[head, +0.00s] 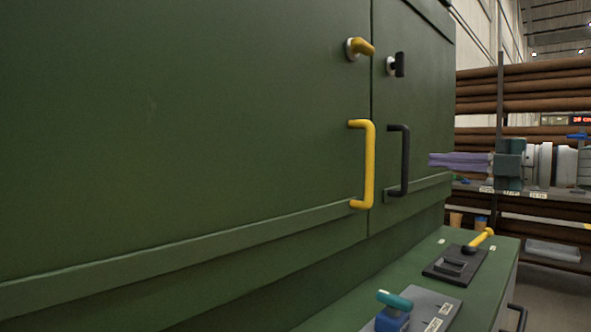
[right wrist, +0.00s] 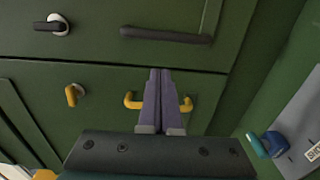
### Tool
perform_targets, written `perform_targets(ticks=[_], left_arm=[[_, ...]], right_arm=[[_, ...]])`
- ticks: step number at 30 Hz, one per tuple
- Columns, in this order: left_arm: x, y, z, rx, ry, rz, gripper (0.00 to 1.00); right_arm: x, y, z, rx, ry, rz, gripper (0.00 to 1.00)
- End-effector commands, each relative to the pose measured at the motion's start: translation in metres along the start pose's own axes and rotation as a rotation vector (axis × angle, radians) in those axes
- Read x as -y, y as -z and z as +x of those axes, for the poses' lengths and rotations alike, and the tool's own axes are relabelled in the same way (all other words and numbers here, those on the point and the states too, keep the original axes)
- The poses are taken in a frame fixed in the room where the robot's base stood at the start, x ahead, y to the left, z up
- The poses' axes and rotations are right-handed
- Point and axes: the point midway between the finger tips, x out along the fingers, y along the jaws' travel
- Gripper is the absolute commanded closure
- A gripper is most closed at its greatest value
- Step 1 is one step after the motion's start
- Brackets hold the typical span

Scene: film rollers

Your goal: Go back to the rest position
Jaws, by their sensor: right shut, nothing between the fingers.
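My right gripper (head: 434,160) comes in from the right in the head view, its purple fingers pointing left toward the green cabinet (head: 180,120). Its fingers are shut together and empty, as the right wrist view also shows (right wrist: 160,74). It is to the right of the yellow handle (head: 369,165) and the black handle (head: 404,160), and looks apart from both. In the right wrist view the fingers hide the middle of the yellow handle (right wrist: 131,101); the black handle (right wrist: 165,35) lies beyond the fingertips. My left gripper is not in view.
A yellow latch (head: 361,48) and a black latch (head: 397,65) sit above the handles. On the green ledge below are a yellow lever (head: 480,238) on a black plate and a teal-handled lever (head: 394,300) on a grey plate. Shelves of brown rolls (head: 540,85) stand behind my right arm.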

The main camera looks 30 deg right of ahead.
Motion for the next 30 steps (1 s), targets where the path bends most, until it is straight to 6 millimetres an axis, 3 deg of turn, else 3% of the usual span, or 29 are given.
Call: perform_targets(ticks=[8,11,14,18,22,26,30], left_arm=[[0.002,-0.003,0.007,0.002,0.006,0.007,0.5],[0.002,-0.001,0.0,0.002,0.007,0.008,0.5],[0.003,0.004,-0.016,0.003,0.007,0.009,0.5],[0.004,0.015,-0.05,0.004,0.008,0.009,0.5],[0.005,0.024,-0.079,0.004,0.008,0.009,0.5],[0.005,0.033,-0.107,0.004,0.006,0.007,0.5],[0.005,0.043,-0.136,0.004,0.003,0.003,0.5]], right_arm=[[-0.001,-0.009,-0.009,-0.001,-0.001,0.002,1.0],[0.003,-0.003,0.0,0.009,0.004,0.027,1.0],[0.019,0.014,0.021,0.044,0.018,0.101,1.0],[0.059,0.066,0.051,0.159,0.068,0.305,1.0],[0.097,0.125,0.051,0.313,0.157,0.529,1.0],[0.121,0.193,0.024,0.486,0.292,0.761,1.0],[0.127,0.267,-0.027,0.677,0.481,0.994,1.0]])
